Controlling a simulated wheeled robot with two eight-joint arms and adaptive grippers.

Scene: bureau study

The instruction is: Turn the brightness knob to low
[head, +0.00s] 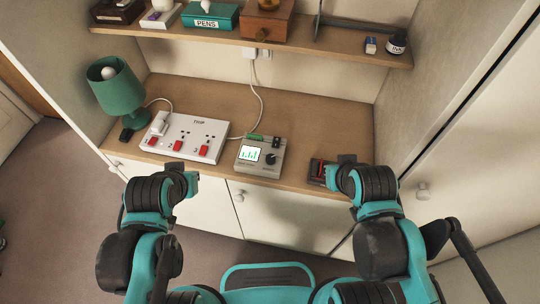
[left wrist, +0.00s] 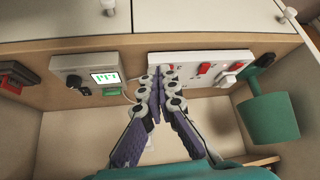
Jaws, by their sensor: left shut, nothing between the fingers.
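A grey control box (head: 259,157) stands on the desk, with a lit screen showing green bars and a round dark knob (head: 271,158) on its right. In the left wrist view, which shows the desk the other way round, the box (left wrist: 90,64) is left of my fingers and the knob (left wrist: 73,82) is left of the screen. My left gripper (left wrist: 157,72) is shut and empty, apart from the box and in front of the power strip. In the head view my left gripper (head: 178,170) is at the desk's front edge. My right gripper (head: 332,176) is right of the box; its fingers are unclear.
A white power strip (head: 184,136) with red switches lies left of the box, beside a green lamp (head: 117,91). A dark red-and-black object (head: 318,170) lies near my right gripper. A shelf (head: 225,39) with several items hangs above. Desk behind the box is mostly clear, except for a cable.

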